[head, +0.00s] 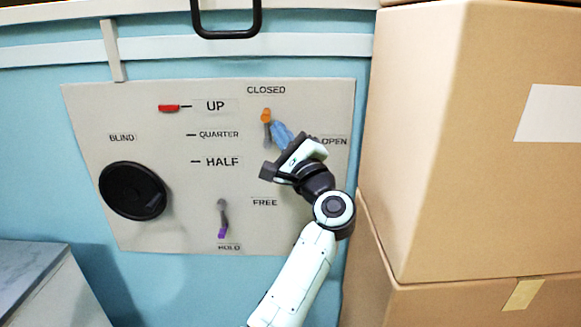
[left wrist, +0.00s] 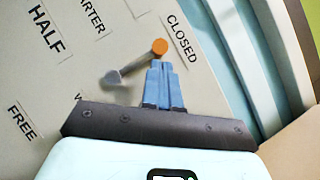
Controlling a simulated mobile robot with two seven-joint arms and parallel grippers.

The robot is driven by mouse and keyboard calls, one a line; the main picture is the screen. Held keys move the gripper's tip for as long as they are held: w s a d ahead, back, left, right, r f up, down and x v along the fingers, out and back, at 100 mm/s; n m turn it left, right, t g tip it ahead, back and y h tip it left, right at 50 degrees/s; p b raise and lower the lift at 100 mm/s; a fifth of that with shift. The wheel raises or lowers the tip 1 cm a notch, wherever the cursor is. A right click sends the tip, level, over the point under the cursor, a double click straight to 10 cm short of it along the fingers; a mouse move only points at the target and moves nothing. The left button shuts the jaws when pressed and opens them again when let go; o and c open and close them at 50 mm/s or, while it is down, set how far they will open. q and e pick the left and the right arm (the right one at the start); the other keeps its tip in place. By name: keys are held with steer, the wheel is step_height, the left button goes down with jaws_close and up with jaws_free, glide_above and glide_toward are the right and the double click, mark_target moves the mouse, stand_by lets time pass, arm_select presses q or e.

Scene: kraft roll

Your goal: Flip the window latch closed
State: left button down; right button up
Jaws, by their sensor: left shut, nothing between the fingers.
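The window latch is a grey lever with an orange end (head: 266,115) on the pale panel. It points up, with the orange end just under the word CLOSED; it also shows in the left wrist view (left wrist: 159,47). My left gripper (head: 277,128) is shut with nothing between its blue fingers. Its fingertips are right beside the lever's orange end, on the OPEN side. In the left wrist view the fingertips (left wrist: 162,66) are just below the orange knob; I cannot tell whether they touch it. My right gripper is not in view.
The panel (head: 90,105) also carries a red slider (head: 169,108), a black round knob (head: 133,191) and a purple-tipped lever (head: 223,232) near HOLD. Large cardboard boxes (head: 430,150) stand close on the right. A black handle (head: 226,34) is above the panel.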

arm_select(q)
steer(key=shift+a+r+p, duration=0.25)
steer(key=shift+a+p, duration=0.05)
steer(key=shift+a, duration=0.15)
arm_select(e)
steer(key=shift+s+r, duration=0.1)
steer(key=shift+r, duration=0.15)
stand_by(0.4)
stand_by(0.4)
arm_select(q)
steer(key=b+v, duration=0.6)
steer(key=v, duration=0.1)
steer(key=shift+s, duration=0.2)
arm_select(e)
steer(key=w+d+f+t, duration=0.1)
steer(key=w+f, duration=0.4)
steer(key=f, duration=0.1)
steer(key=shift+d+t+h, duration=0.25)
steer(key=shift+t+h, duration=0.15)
arm_select(q)
steer(key=shift+d+f, duration=0.1)
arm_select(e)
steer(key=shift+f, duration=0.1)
